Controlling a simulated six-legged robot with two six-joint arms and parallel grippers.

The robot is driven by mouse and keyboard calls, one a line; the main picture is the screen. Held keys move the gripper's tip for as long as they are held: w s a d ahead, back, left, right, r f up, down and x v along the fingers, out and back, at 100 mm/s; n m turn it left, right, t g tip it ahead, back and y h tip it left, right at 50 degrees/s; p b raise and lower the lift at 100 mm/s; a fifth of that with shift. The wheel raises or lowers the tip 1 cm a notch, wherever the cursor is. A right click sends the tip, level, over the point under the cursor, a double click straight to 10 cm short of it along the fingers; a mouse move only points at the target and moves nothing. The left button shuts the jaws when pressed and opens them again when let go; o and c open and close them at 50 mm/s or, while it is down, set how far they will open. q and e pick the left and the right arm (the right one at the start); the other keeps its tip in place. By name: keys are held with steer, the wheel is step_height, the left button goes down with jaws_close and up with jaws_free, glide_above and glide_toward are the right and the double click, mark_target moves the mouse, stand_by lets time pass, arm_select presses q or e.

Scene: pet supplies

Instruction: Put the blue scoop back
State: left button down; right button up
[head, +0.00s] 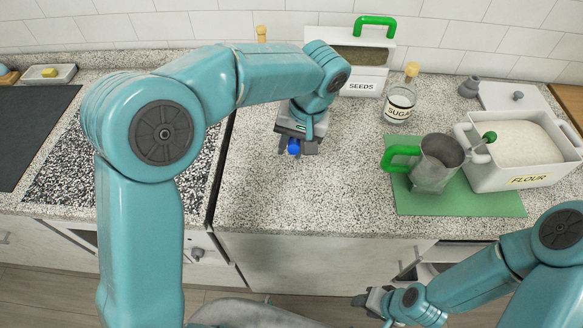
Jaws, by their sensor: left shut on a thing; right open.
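A small blue part of the scoop (293,147) shows at the jaws of my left gripper (297,150), over the speckled counter. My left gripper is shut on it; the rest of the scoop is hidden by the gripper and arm. The white SEEDS box (378,88) stands against the back wall, behind and to the right of that gripper, partly covered by my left arm. A green handle (376,22) shows at its top. My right gripper (368,303) is open and empty, low in front of the counter.
A SUGAR jar (400,100) stands right of the SEEDS box. A metal jug with a green handle (437,166) stands on a green mat (490,205). The FLOUR box (490,173) is at the right, with a grey lid behind it. The front middle counter is clear.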

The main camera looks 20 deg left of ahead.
mark_target(288, 180)
arm_select(q)
steer(key=x, duration=0.3)
steer(key=d+x, duration=0.1)
steer(key=x, duration=0.2)
steer(key=d+x, duration=0.1)
steer(key=x, duration=0.2)
steer(key=shift+w+f+p, duration=0.25)
steer(key=shift+f+p, duration=0.05)
steer(key=shift+p, duration=0.05)
steer(key=shift+f+b, duration=0.2)
steer(key=shift+b, duration=0.1)
steer(key=c, duration=0.9)
jaws_free()
steer(key=shift+o, duration=0.2)
steer(key=shift+r, duration=0.1)
